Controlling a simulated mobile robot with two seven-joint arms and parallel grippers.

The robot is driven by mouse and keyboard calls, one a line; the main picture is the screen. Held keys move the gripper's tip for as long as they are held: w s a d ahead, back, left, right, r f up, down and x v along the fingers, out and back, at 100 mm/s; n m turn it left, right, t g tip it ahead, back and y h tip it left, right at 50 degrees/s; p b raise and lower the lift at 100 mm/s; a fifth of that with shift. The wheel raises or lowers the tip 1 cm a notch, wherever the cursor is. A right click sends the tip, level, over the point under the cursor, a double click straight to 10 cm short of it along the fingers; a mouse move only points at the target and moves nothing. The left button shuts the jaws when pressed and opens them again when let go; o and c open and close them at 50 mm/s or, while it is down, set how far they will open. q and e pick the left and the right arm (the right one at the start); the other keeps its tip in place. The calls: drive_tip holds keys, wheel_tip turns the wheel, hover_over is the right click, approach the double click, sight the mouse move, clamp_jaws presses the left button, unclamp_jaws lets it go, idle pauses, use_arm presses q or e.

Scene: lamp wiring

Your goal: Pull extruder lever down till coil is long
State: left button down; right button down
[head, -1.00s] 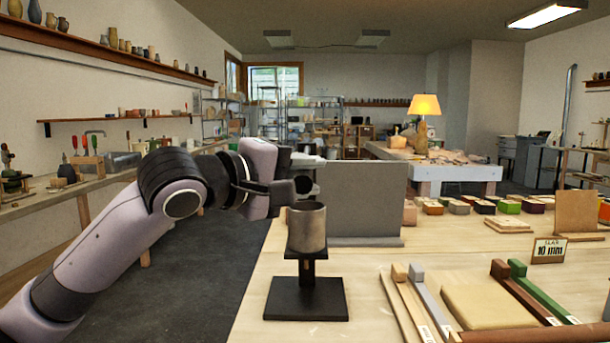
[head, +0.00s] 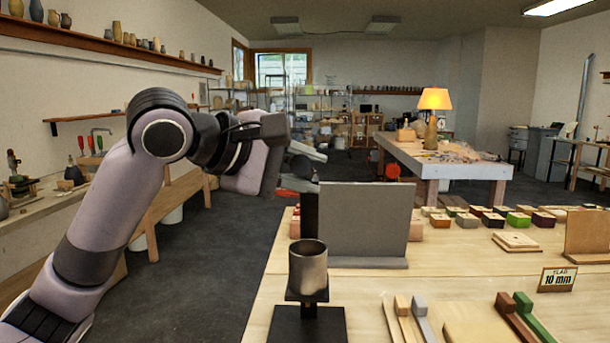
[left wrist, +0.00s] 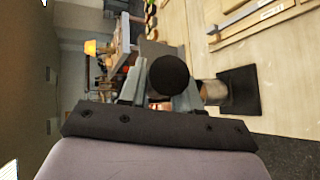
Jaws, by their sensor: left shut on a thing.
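A round black knob (left wrist: 168,76) sits between the two grey fingers of my left gripper in the left wrist view. My left gripper (head: 304,160) is shut on this knob, above the left edge of an upright grey panel (head: 376,222) in the head view. A dark post (head: 309,214) stands at that edge, below the gripper. The rest of the lever and the extruder cannot be made out clearly. I see no clay coil. My right gripper is not in view.
A grey-brown cylinder (head: 308,268) sits on a black stand (head: 307,325) in front of the panel; it also shows in the left wrist view (left wrist: 213,92). Wooden strips, small coloured blocks and a "10 mm" sign (head: 557,280) lie to the right. Open floor is at left.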

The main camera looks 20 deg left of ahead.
use_arm(q)
drive_tip(key=shift+w+a+r+n+g, duration=0.15)
drive_tip(key=shift+w+r+n+g, duration=0.2)
drive_tip(key=shift+r, duration=0.5)
drive_tip(key=shift+w+a+r+n+g, duration=0.1)
drive_tip(key=shift+w+r+g, duration=0.25)
drive_tip(key=shift+r, duration=0.45)
drive_tip(key=shift+w+a+r+n+g, duration=0.15)
drive_tip(key=shift+w+r+n+g, duration=0.25)
drive_tip(key=shift+r, duration=0.45)
drive_tip(key=shift+w, duration=0.1)
drive_tip(key=c, duration=0.9)
unclamp_jaws()
drive_tip(key=shift+o, duration=0.2)
drive_tip(key=b+v, duration=0.1)
drive_tip(key=v, duration=0.6)
